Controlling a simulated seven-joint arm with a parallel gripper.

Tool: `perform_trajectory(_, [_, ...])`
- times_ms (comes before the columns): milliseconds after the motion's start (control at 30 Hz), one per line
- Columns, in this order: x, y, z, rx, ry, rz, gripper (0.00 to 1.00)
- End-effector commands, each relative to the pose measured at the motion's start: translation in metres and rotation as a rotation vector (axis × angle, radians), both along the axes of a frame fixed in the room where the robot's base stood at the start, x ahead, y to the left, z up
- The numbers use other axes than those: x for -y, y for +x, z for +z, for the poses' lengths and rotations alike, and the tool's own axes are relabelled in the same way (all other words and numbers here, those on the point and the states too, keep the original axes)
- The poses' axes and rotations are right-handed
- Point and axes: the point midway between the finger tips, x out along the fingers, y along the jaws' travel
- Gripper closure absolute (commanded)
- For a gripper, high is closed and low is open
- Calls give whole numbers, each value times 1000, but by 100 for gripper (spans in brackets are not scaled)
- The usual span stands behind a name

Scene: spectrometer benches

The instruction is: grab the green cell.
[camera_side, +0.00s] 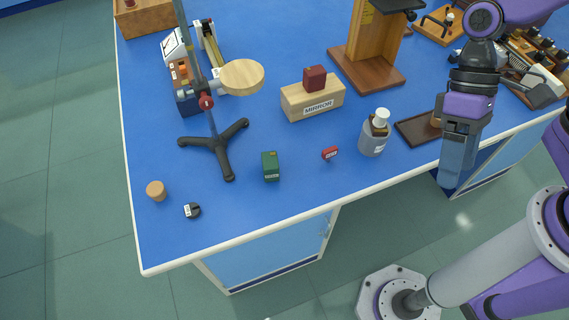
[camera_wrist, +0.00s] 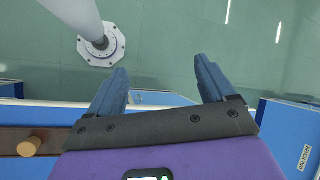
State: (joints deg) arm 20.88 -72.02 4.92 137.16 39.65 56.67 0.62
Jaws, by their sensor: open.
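The green cell (camera_side: 270,166) is a small dark green block standing on the blue bench, right of the black tripod foot, near the front edge. My gripper (camera_side: 446,182) hangs at the right, past the front edge of the bench and well apart from the cell. In the wrist view my gripper (camera_wrist: 165,75) shows two blue-grey fingers spread wide with nothing between them. The green cell is not in the wrist view.
A red block (camera_side: 330,153) and a grey bottle with white cap (camera_side: 374,134) stand between the cell and my gripper. A tripod stand (camera_side: 213,148) is left of the cell. A mirror box (camera_side: 312,99) stands behind. A cork (camera_side: 156,190) and dark knob (camera_side: 193,210) lie front left.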

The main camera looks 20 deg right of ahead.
Motion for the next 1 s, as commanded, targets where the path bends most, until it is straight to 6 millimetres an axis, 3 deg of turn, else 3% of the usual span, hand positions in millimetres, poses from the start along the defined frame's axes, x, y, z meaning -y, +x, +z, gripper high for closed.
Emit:
perform_trajectory(267, [-82,27,-9,-271,14,-372,17])
perform_trajectory(600, [-171,86,-28,-556,62,-855,17])
perform_trajectory(800, [-207,131,-50,-695,106,-1152,17])
perform_trajectory(1000, [-225,176,-79,-813,160,-1456,17])
